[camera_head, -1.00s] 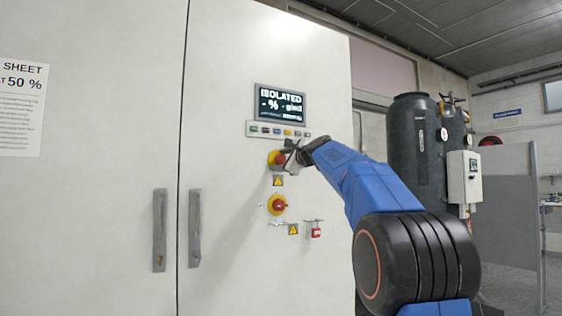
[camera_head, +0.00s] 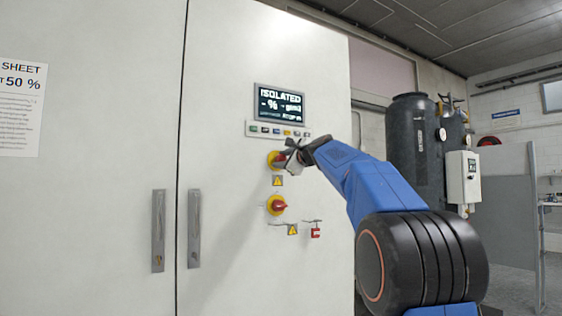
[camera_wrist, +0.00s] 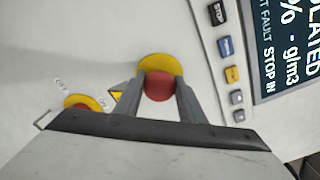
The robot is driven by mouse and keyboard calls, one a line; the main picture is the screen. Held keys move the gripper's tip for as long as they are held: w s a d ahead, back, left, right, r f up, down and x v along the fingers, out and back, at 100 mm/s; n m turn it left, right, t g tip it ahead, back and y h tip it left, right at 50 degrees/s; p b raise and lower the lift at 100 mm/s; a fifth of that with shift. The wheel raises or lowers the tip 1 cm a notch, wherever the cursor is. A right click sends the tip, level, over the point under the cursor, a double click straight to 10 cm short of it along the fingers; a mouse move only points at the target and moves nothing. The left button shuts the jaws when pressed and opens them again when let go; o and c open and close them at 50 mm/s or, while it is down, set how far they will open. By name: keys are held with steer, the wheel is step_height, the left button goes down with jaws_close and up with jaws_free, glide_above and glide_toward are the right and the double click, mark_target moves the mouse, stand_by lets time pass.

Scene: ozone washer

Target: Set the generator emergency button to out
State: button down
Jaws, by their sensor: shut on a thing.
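The generator emergency button is a red mushroom head on a yellow round plate, set in the white cabinet door below the display. In the head view the button (camera_head: 273,160) is partly covered by my gripper (camera_head: 284,161). In the wrist view the red button (camera_wrist: 159,86) sits between the two grey fingers of my gripper (camera_wrist: 160,88), with the yellow plate behind it. The fingers are shut on the button's sides. I cannot tell from these views whether the button is pressed in or out.
The display (camera_head: 280,104) reads "ISOLATED", with a row of small buttons (camera_head: 278,130) under it. A red and yellow rotary switch (camera_head: 277,205) and a red padlock (camera_head: 315,232) are below. Door handles (camera_head: 194,228) stand out at left. A dark tank (camera_head: 412,140) stands right.

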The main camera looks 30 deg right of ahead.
steer(key=c, duration=1.2)
jaws_free()
steer(key=shift+o, duration=0.2)
steer(key=s, duration=1.7)
steer(key=shift+s+d, duration=0.2)
steer(key=shift+d, duration=0.1)
steer(key=s+a+f+n+g+y, duration=0.1)
steer(key=s+a+f+n+g, duration=0.1)
steer(key=s+a+f+n, duration=0.5)
steer(key=a+f+n+g, duration=0.1)
steer(key=a+f+g, duration=0.35)
steer(key=f, duration=0.75)
steer(key=s+a+f+n+g+y, duration=0.1)
steer(key=s+a+f+n, duration=0.3)
steer(key=a+f, duration=0.4)
steer(key=s+a+f+n+g+h, duration=0.1)
steer(key=s+f+n, duration=0.5)
steer(key=s+f, duration=0.6)
steer(key=s+a+f+n+g+h, duration=0.1)
steer(key=s+f+n+g, duration=0.3)
steer(key=s+f, duration=0.8)
step_height(320, 180, down, 8)
steer(key=shift+a+f+n+g+h, duration=0.1)
steer(key=shift+a+n+g+h, duration=0.35)
steer(key=shift+n, duration=0.75)
